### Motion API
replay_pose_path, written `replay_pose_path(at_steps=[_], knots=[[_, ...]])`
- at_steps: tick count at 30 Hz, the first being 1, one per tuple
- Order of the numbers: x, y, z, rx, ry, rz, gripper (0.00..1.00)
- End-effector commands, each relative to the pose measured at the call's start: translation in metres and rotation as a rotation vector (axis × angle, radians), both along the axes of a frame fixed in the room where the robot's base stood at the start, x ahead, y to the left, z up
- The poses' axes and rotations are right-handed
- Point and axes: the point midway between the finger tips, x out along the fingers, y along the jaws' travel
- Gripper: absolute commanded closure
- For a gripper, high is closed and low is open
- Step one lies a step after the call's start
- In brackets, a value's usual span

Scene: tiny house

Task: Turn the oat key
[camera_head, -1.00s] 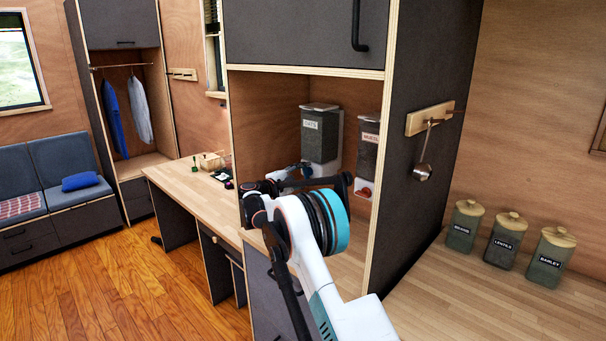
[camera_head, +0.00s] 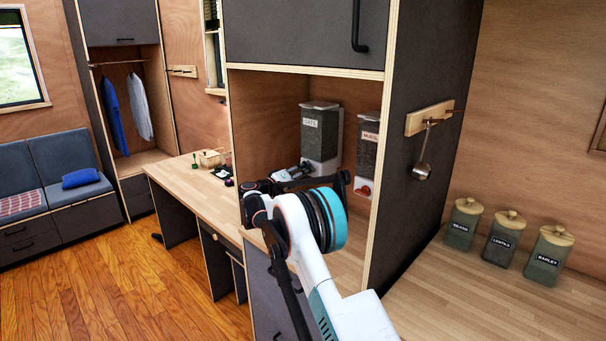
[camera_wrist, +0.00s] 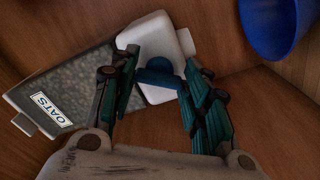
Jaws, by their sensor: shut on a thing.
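The oats dispenser (camera_head: 319,132) is a dark clear bin on a white holder, inside the open niche. It also shows in the wrist view (camera_wrist: 75,85) with its OATS label and white base (camera_wrist: 150,38). The oat key (camera_wrist: 160,74) is a blue knob on the front of that base. My gripper (camera_wrist: 160,72) has a finger on each side of the key and is shut on it. In the head view my gripper (camera_head: 292,172) is at the dispenser's foot, and my arm partly hides that area; the key is not clear there.
A muesli dispenser (camera_head: 367,145) with a red key (camera_head: 362,190) stands to the right, near the niche's side wall. A blue round vessel (camera_wrist: 268,24) is at the upper right of the wrist view. Several jars (camera_head: 503,240) stand on the right counter.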

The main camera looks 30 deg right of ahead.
Motion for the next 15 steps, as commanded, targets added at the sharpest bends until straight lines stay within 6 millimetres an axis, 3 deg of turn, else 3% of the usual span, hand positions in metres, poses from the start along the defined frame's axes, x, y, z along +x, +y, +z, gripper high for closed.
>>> replay_pose_path(at_steps=[15], knots=[[0.0011, 0.0004, -0.0028, 0.169, -0.458, -0.001, 0.81]])
